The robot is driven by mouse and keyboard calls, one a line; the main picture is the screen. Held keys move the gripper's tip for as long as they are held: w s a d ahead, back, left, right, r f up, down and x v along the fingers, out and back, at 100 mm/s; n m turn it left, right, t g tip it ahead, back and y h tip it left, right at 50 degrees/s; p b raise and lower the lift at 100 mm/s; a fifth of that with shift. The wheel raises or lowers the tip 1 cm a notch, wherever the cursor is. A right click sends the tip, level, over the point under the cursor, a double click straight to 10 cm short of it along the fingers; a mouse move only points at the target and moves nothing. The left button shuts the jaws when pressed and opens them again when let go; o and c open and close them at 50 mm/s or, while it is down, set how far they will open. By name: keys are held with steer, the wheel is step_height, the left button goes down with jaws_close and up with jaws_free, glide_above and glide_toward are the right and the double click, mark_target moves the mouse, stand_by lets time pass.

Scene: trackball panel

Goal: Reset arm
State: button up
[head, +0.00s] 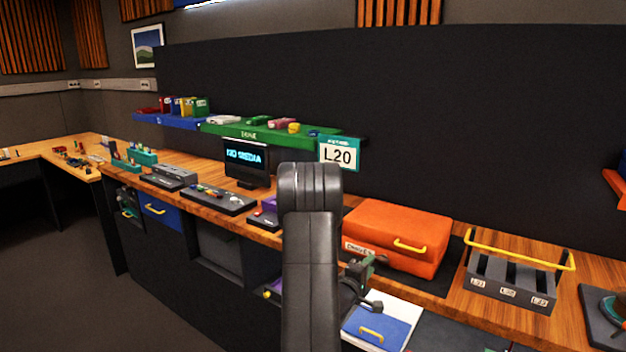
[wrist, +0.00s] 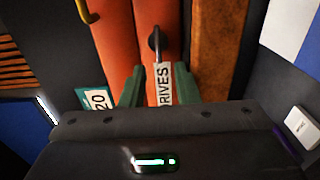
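My black arm stands upright in the middle of the head view. My gripper (head: 368,264), with green fingers, is partly hidden beside it, at the bench's front edge near the orange case (head: 398,234). In the wrist view the two green fingers of my gripper (wrist: 160,86) are apart. The orange case (wrist: 118,45) and its white "DRIVES" label (wrist: 163,84) show beyond and between them. A thin dark rod with a round end (wrist: 155,40) also shows there; I cannot tell what it belongs to. I see no object held.
The wooden bench (head: 455,308) runs across the view. A dark slotted rack with a yellow handle (head: 510,283) stands right of the case. A monitor (head: 246,160), a green shelf (head: 262,134) and an "L20" sign (head: 339,155) are behind. Open floor (head: 60,270) lies at left.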

mark_target(380, 252)
steer(key=x, duration=0.3)
steer(key=shift+w+d, duration=0.1)
steer(key=shift+m, duration=0.6)
steer(key=shift+r+m, duration=0.25)
steer(key=shift+m, duration=0.55)
steer(key=m, duration=0.3)
steer(key=r+m+b, duration=0.1)
steer(key=m, duration=0.2)
steer(key=shift+s+d, duration=0.15)
steer(key=shift+s, duration=0.1)
